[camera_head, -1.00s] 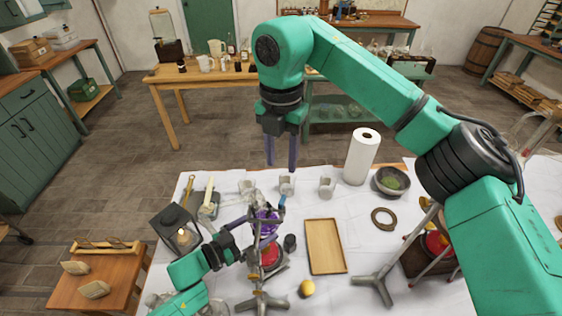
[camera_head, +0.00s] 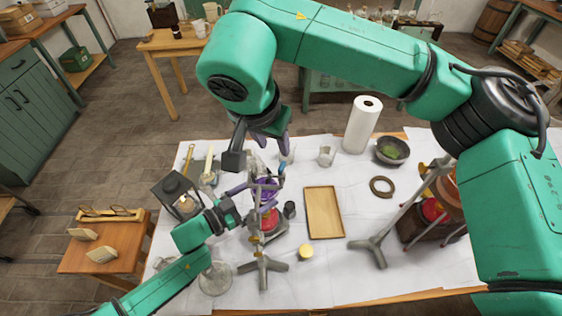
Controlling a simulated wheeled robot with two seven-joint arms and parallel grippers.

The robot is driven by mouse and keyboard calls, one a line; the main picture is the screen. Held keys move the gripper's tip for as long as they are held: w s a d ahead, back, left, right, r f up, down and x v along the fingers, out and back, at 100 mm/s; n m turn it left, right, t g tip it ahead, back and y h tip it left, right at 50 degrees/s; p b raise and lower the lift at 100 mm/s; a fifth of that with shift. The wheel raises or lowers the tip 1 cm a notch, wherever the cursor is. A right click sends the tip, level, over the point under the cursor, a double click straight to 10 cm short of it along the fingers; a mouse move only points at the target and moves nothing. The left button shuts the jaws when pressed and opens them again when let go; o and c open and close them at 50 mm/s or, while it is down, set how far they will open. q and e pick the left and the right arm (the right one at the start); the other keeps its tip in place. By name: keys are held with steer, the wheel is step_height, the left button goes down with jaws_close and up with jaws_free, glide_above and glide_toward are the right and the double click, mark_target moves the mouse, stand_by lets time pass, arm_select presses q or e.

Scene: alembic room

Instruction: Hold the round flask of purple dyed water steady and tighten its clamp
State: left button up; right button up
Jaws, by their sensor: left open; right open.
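The round flask of purple dyed water (camera_head: 264,190) sits in a metal stand (camera_head: 263,265) over a red burner base (camera_head: 269,220). The blue-handled clamp (camera_head: 281,169) shows beside the flask's upper part. My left gripper (camera_head: 247,189) is open, its purple fingers at the flask's left side; whether they touch the glass I cannot tell. My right gripper (camera_head: 272,154) is open, pointing down above and behind the flask, its purple fingers near the clamp. The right arm hides part of the area behind the flask, and the flask's neck is hard to make out.
A wooden tray (camera_head: 323,212) lies right of the stand. A paper towel roll (camera_head: 362,124), a mortar (camera_head: 392,151), a dark ring (camera_head: 381,187) and a second tripod stand (camera_head: 375,248) are further right. A lantern (camera_head: 176,193) stands at left. White cloth between tray and ring is clear.

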mark_target(282, 165)
steer(key=shift+n, duration=0.4)
steer(key=x, duration=1.2)
jaws_close()
